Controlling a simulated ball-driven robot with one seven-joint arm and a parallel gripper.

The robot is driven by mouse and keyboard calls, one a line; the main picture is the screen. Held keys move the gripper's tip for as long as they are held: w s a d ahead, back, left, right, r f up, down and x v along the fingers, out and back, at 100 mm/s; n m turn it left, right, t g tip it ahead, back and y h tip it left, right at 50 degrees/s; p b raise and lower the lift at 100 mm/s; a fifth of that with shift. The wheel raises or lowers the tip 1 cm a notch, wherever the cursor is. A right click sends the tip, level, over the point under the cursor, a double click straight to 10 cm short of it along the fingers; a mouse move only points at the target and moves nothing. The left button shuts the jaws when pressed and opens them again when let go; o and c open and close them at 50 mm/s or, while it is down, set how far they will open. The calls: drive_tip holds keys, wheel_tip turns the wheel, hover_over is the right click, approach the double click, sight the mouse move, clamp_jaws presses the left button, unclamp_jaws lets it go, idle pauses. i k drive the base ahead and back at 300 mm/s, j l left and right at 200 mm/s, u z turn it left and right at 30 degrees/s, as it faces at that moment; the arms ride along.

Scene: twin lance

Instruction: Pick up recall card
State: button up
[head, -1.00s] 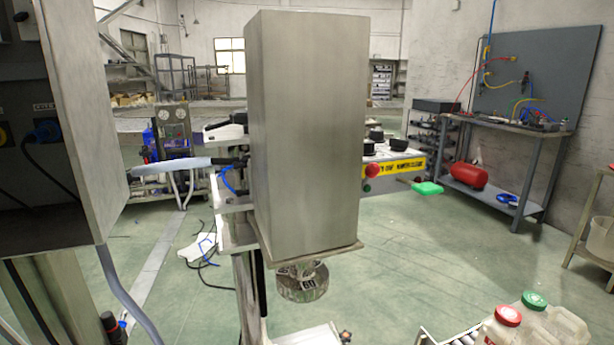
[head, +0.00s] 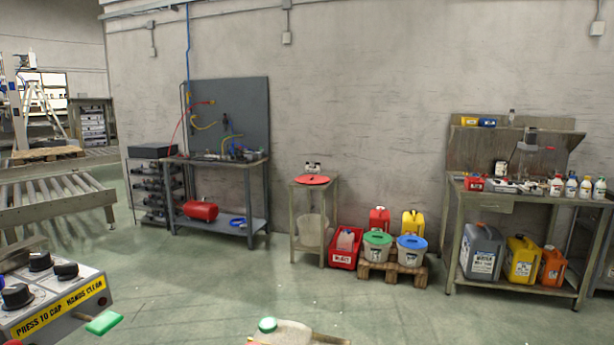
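I cannot make out a recall card for certain in the head view. A small grey side table (head: 335,205) by the wall has a flat red piece (head: 312,180) on its top and a small pale item (head: 312,167) behind it; both are too small to identify. A workbench (head: 505,197) at the right holds small bottles, a red box (head: 474,184) and other small items, none readable as a card. My gripper is not in view.
A control box (head: 60,306) with black knobs and a green paddle (head: 103,323) is close at lower left. A green-capped jug (head: 285,331) is at bottom centre. Buckets and cans stand on a pallet (head: 392,272) by the wall. The green floor between is clear.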

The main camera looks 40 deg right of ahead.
sight(311, 167)
drive_tip(key=z, duration=1.25)
drive_tip(key=i+z, duration=0.1)
drive_tip(key=i, duration=0.15)
drive_tip(key=i+l+z, duration=0.3)
drive_tip(key=i, duration=0.55)
drive_tip(key=i+j+z, duration=0.1)
drive_tip(key=i+z, duration=0.15)
drive_tip(key=i, duration=0.6)
drive_tip(key=i+u, duration=0.1)
drive_tip(key=i, duration=0.55)
drive_tip(key=i+l+u, duration=0.1)
drive_tip(key=i, duration=0.5)
drive_tip(key=i+l+u, duration=0.1)
drive_tip(key=i, duration=0.55)
drive_tip(key=i+j+u, duration=0.25)
drive_tip(key=i+u, duration=0.2)
drive_tip(key=i+j+u, duration=0.1)
drive_tip(key=i+u, duration=0.4)
drive_tip(key=i+l+u, duration=0.1)
drive_tip(key=i+u, duration=0.35)
drive_tip(key=i+l+u, duration=0.3)
drive_tip(key=i+u, duration=0.15)
drive_tip(key=i+j, duration=0.15)
drive_tip(key=i, duration=0.6)
drive_tip(key=i+j, duration=0.1)
drive_tip(key=i, duration=0.65)
